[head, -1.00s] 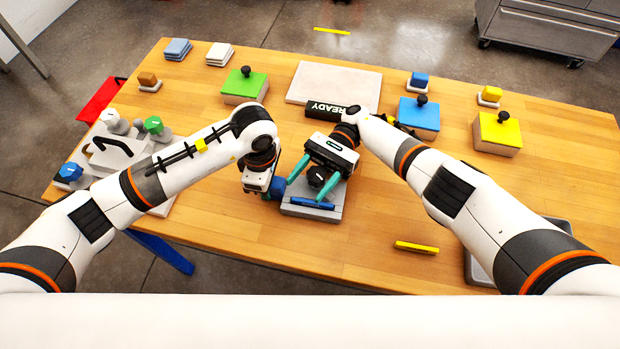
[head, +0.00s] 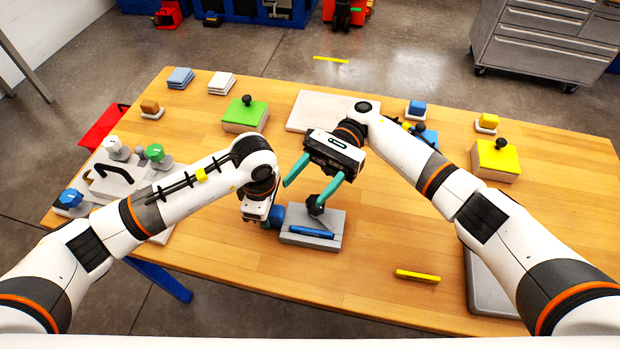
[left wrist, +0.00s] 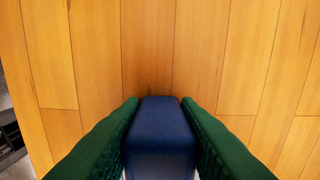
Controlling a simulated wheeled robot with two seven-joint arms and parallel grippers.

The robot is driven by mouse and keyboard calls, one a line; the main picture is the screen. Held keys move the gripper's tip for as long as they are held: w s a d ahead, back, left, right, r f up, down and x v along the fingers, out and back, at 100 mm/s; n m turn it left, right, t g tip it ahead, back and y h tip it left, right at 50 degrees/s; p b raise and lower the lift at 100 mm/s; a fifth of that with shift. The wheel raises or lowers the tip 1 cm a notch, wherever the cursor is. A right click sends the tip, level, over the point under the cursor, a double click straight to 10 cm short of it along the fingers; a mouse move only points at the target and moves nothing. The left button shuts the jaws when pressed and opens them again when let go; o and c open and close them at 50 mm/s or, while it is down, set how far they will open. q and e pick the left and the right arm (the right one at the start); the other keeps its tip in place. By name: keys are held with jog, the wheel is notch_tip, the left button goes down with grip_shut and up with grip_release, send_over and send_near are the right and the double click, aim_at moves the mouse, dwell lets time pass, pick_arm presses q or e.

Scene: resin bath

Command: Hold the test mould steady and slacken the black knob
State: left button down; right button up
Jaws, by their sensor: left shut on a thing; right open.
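The test mould (head: 296,237) is a grey block at the front middle of the table, with a blue bar (head: 311,231) along its front. The black knob (head: 314,211) stands on top and is partly covered by a fingertip of my right gripper. A blue grip (head: 278,216) is at the mould's left side. My left gripper is shut on the blue grip, which shows between its dark green fingers in the left wrist view (left wrist: 160,130). My right gripper (head: 304,195) is open and empty above the mould, its right fingertip overlapping the knob in the picture; contact cannot be told.
A green block (head: 240,119) and a yellow block (head: 494,162), each with a black knob, stand farther back. A pale slab (head: 305,112) lies behind my right gripper. A white fixture (head: 112,180) with coloured knobs is at left. A yellow bar (head: 417,275) lies front right.

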jog(key=shift+r, duration=0.25)
